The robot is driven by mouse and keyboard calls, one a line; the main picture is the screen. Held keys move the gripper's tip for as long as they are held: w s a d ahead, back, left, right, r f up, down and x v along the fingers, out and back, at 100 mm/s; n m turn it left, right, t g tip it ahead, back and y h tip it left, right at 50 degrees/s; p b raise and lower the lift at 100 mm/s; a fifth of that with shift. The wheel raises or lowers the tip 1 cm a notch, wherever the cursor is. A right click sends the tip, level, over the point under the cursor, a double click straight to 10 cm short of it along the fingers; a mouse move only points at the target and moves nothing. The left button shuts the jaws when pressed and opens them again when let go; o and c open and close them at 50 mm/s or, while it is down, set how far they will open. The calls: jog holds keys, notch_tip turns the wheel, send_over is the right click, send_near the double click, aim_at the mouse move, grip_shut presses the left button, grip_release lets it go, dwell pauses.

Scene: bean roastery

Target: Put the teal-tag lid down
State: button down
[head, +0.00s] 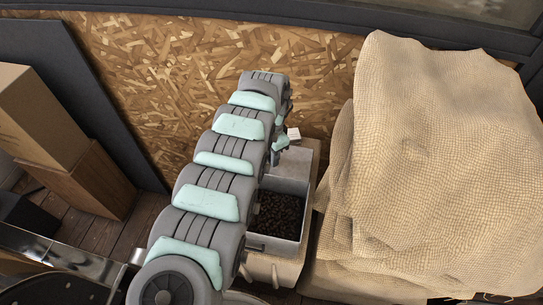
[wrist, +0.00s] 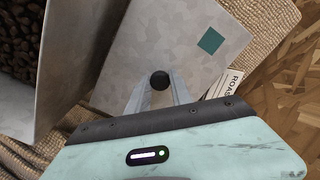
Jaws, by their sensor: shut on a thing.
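The grey metal lid (wrist: 165,45) with a teal square tag (wrist: 210,41) shows in the wrist view. Its round black knob (wrist: 159,80) sits between the fingertips of my gripper (wrist: 160,88), which is shut on it. The lid is over woven burlap, beside an open bin; I cannot tell whether it touches the burlap. In the head view my arm hides the lid and most of the gripper.
The open grey metal bin (head: 289,186) holds dark beans (head: 278,214); its wall (wrist: 62,65) is left of the lid in the wrist view. A printed card (wrist: 224,84) lies right of the lid. A large burlap-covered pile (head: 435,160) stands to the right. Cardboard boxes (head: 40,115) stand far left.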

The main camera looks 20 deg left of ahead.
jog(key=shift+f, duration=0.3)
jog(key=shift+f, duration=0.2)
jog(key=c, duration=1.1)
grip_release()
jog(key=shift+c, duration=0.2)
notch_tip(320, 180, up, 12)
jog(key=shift+r, duration=0.25)
